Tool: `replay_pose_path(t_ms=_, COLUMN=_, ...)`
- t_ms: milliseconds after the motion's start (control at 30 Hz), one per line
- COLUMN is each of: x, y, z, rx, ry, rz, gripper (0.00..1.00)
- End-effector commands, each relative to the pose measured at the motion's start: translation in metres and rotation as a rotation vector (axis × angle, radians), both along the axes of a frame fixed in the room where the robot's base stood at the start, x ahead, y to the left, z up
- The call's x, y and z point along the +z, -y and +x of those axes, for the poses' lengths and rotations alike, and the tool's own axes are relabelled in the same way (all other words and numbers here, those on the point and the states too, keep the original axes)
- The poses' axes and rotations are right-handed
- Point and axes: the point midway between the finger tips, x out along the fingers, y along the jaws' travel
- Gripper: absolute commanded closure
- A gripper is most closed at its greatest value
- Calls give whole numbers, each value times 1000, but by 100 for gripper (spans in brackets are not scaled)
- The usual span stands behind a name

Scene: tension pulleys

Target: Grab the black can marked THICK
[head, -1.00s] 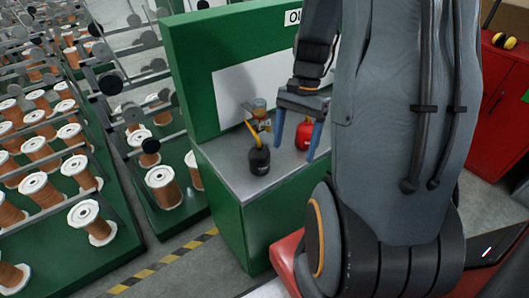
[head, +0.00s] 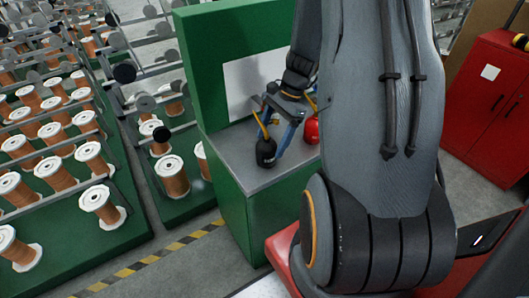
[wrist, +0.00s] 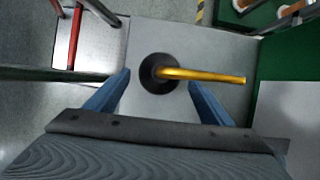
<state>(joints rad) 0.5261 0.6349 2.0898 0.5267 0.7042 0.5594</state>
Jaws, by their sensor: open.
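The black can (head: 265,152), with a yellow spout, stands upright on the grey top of the green cabinet (head: 240,152). Its marking is too small to read. In the wrist view the black can (wrist: 150,72) appears from above between my blue fingertips, its spout pointing right. My gripper (wrist: 159,80) is open, with a gap on each side of the can. In the head view my gripper (head: 276,130) is at the can, tilted downward, one finger to the can's right. Whether it touches the can cannot be told.
A red can (head: 312,128) stands close on the right, partly hidden by my arm. The cabinet's green back panel (head: 215,70) rises behind. Racks of copper spools (head: 172,177) fill the left. A red cabinet (head: 487,110) stands at the right.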

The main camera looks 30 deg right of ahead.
Motion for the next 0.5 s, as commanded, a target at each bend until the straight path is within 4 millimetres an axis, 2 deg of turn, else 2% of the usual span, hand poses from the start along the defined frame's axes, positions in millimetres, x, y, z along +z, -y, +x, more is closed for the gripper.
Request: replay_pose_path(t_ms=500, x=-48, y=-18, z=-3, rx=4, ry=-1, rz=-1, gripper=25)
